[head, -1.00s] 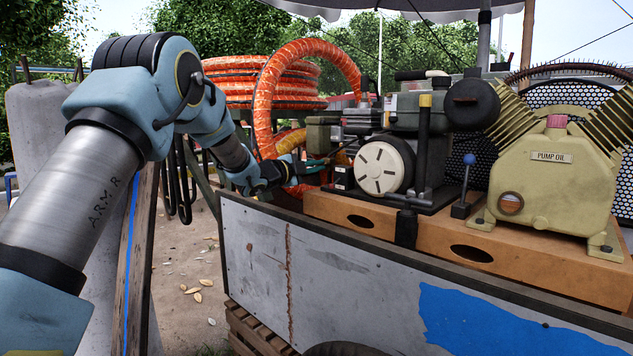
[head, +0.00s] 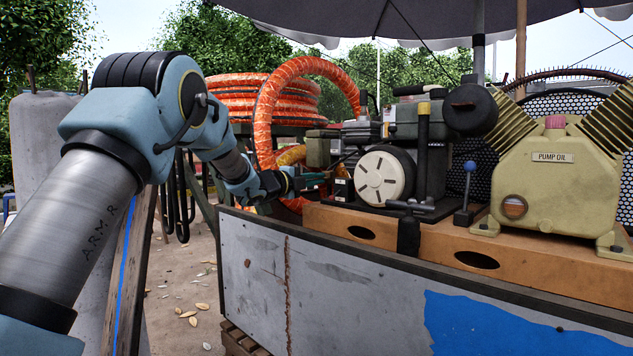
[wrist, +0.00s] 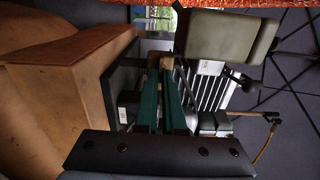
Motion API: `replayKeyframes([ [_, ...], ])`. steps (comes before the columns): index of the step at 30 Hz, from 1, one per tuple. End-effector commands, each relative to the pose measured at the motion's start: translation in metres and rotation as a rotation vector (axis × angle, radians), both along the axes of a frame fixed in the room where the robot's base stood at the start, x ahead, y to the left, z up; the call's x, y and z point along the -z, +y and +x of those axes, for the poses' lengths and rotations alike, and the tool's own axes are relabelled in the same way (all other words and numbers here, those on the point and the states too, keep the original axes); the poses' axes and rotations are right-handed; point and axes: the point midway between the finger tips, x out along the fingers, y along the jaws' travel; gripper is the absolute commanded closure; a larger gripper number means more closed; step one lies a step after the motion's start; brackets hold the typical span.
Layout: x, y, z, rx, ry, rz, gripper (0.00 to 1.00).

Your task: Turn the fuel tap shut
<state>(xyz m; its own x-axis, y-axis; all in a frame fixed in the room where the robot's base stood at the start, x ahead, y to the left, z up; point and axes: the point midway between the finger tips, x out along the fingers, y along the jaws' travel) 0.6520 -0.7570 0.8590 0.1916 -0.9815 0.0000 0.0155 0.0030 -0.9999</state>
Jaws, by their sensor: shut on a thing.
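My gripper (head: 328,176) reaches from the left to the near-left side of the engine, just left of its round white recoil cover (head: 383,175). In the wrist view my gripper (wrist: 160,62) has its two long green fingers nearly together, with tan tips against small parts beside the engine. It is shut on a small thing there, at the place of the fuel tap. The tap itself is hidden between and behind the fingertips, so its handle's angle cannot be told.
The cream pump (head: 553,190) and a blue-knobbed lever (head: 468,185) stand to the right on the wooden base (head: 425,238). An orange hose (head: 264,120) arches close behind my gripper. The grey cart side (head: 330,290) is below. A grey-green box (wrist: 228,38) is near the fingers in the wrist view.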

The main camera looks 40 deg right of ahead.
Motion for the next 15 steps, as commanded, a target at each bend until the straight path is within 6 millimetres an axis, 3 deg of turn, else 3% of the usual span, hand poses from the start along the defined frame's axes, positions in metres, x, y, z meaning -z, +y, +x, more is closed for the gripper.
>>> replayKeyframes([
  [4, 0.0018, 0.0001, -0.0002, 0.001, 0.001, 0.003, 1.00],
  [6, 0.0018, 0.0002, -0.0002, 0.001, 0.001, 0.003, 0.87],
  [12, 0.0010, 0.0001, -0.0002, 0.001, 0.000, 0.001, 0.65],
  [15, 0.0007, 0.0001, -0.0001, 0.000, 0.000, 0.001, 0.64],
])
